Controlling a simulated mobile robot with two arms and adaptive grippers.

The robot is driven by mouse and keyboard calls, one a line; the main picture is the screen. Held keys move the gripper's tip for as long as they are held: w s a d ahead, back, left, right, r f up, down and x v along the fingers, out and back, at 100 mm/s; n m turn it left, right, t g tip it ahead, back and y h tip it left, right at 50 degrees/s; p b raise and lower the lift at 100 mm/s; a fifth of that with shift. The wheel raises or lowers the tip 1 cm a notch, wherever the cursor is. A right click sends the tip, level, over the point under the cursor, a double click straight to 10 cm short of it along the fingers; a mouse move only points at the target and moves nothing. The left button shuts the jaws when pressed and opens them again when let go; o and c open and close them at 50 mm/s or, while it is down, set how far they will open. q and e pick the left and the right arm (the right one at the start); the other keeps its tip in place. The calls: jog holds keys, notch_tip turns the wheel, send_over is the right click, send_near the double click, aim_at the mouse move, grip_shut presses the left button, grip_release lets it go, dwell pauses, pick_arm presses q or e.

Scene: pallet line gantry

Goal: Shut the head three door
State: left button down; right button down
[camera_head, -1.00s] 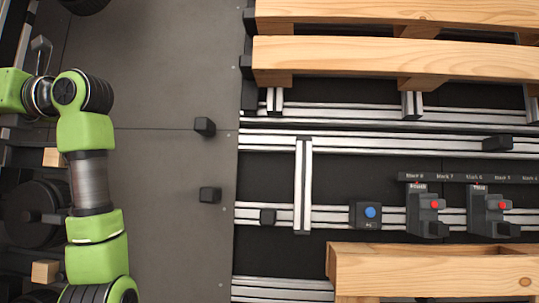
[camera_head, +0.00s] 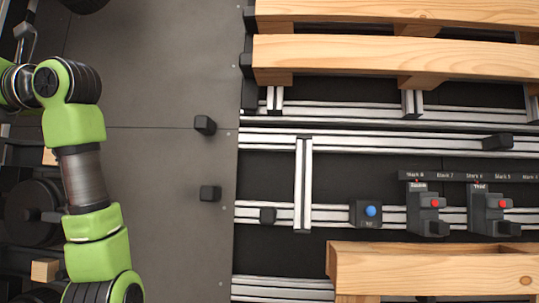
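Two dark head units with red buttons sit on the aluminium rail at right. The label on the left one (camera_head: 428,215) looks like "Second", and the label on the right one (camera_head: 490,212) looks like "Third". I cannot make out a door on either, or whether one is open. A dark box with a blue button (camera_head: 366,213) sits left of them. My green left arm runs up the left side and bends out past the left edge; its gripper is not visible. A thin grey hooked part shows at the top left, and I cannot tell what it is. My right arm and gripper are not in view.
Wooden pallet boards (camera_head: 390,58) span the top right. Another wooden pallet (camera_head: 430,270) lies below the rail. Two black blocks (camera_head: 205,125) stand out from the grey floor. Dark discs (camera_head: 32,210) stand at left.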

pick_arm(q)
jog(key=shift+a, duration=0.1)
jog(key=shift+w+a, duration=0.1)
jog(key=shift+a, duration=1.05)
jog(key=d, duration=0.9)
jog(key=shift+s, duration=0.4)
